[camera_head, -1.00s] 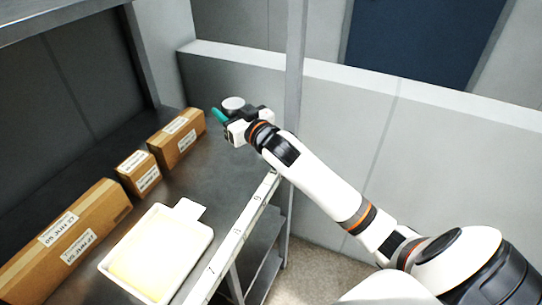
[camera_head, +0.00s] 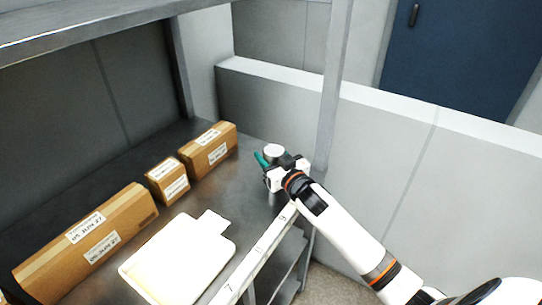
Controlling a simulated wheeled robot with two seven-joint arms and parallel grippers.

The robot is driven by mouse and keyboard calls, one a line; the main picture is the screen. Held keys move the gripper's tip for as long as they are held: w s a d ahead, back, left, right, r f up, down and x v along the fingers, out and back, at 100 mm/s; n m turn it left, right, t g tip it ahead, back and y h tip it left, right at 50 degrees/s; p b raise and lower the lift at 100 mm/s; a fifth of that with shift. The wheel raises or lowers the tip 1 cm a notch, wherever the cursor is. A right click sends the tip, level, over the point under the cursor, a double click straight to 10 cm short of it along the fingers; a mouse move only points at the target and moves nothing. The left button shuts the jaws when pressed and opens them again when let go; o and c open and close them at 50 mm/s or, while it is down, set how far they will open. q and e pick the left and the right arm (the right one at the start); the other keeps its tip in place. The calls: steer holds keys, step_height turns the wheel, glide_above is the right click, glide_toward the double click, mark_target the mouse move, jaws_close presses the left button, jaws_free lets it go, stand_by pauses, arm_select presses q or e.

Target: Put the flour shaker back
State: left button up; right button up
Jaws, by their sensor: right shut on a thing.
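The flour shaker (camera_head: 273,150) shows as a pale round top at the far right end of the metal shelf. My right gripper (camera_head: 268,165) is shut on it, and the gripper body hides most of the shaker. A teal piece (camera_head: 261,160) sticks out to the left of the gripper. I cannot tell whether the shaker's base touches the shelf. My left gripper is not in view.
Three labelled cardboard boxes (camera_head: 88,240) stand in a row along the back of the shelf (camera_head: 205,198). A white tray (camera_head: 222,250) with pale contents lies at the front. An upright post (camera_head: 331,95) stands close behind the right gripper.

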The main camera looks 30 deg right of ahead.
steer(key=shift+r, duration=0.1)
steer(key=shift+f, duration=0.2)
steer(key=o, duration=1.1)
steer(key=shift+r, duration=0.1)
steer(key=shift+s+r, duration=0.1)
steer(key=shift+r, duration=0.05)
steer(key=s, duration=0.8)
steer(key=s+b, duration=0.1)
steer(key=s, duration=0.2)
steer(key=shift+s+d, duration=0.35)
steer(key=shift+s, duration=0.05)
